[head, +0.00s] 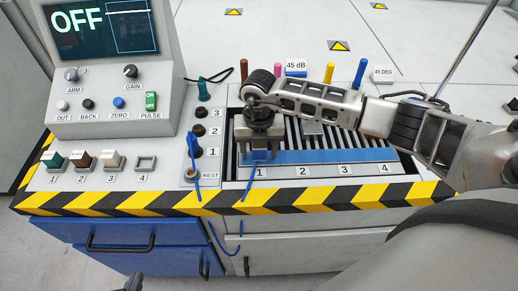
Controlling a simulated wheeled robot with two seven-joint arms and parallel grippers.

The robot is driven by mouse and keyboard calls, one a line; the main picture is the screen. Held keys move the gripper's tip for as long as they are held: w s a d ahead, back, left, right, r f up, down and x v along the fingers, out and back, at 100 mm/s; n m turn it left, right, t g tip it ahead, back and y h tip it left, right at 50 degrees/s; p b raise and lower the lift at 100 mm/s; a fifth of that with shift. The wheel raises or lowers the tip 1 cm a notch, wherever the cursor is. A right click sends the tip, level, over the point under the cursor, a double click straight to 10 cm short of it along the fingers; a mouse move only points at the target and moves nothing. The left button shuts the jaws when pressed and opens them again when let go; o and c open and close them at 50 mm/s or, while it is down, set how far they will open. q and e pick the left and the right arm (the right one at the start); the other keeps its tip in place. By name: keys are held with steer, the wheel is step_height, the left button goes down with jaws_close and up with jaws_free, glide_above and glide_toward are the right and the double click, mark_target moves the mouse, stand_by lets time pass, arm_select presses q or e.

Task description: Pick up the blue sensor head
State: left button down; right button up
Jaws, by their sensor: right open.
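My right gripper (259,148) points down over the blue strip at position 1 of the slotted bed. It is open. A blue cable (254,182) comes out below its fingertips and hangs over the front edge. The blue sensor head cannot be made out clearly; the gripper hides the place where this cable starts, and blue there blends with the strip. A blue plug (194,146) leans by socket 1, also with a blue cable. A dark tip at the bottom edge looks like my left gripper (134,283); its jaws cannot be made out.
A control console (115,70) reading OFF stands at the left. Teal, brown and white blocks sit in front slots 1 to 3; slot 4 (145,163) is empty. Coloured pegs (328,72) stand behind the bed. Blue drawers (115,240) are below the striped edge.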

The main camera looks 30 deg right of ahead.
steer(key=shift+f, duration=0.15)
steer(key=shift+c, duration=0.4)
steer(key=c, duration=1)
steer(key=shift+c, duration=0.2)
